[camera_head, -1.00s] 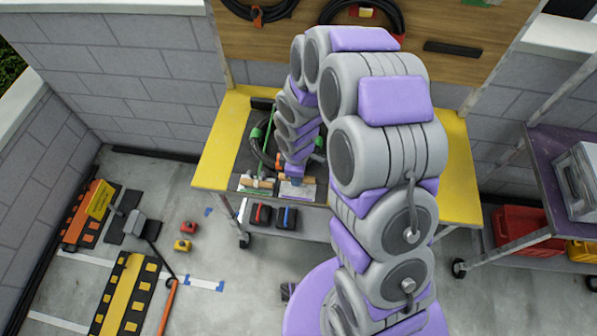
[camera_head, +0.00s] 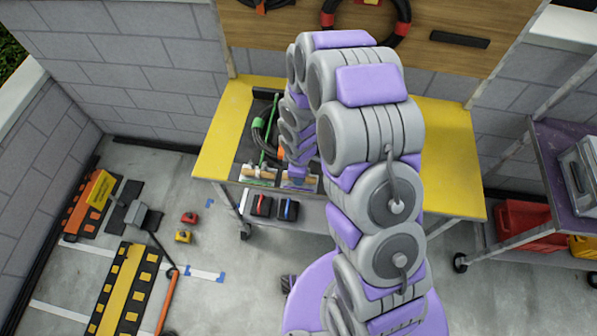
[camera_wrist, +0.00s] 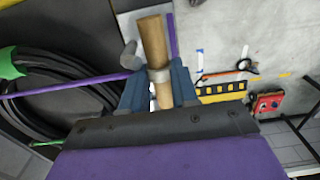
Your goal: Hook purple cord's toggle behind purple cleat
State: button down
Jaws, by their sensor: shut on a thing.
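In the wrist view, my gripper (camera_wrist: 158,88) is shut on the wooden toggle (camera_wrist: 152,42). The purple cord (camera_wrist: 60,86) runs from the toggle off to the left, looking taut. A grey post (camera_wrist: 129,55), which seems part of the purple cleat, stands just left of the toggle on a pale plate with a purple edge (camera_wrist: 170,35). I cannot tell whether the toggle is behind the post or only beside it. In the head view, my gripper is low over the purple-marked plate (camera_head: 300,185) at the table's front edge; my arm hides the contact.
On the yellow table (camera_head: 445,150), a green cord (camera_head: 266,143) runs to a wooden toggle (camera_head: 259,173) on the neighbouring plate, left of my gripper. A black hose coil (camera_wrist: 60,75) lies beside the purple cord. A purple-topped cart (camera_head: 560,160) stands at right.

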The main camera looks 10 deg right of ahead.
jog(key=shift+f, duration=0.3)
jog(key=c, duration=0.8)
grip_release()
jog(key=shift+r, duration=0.1)
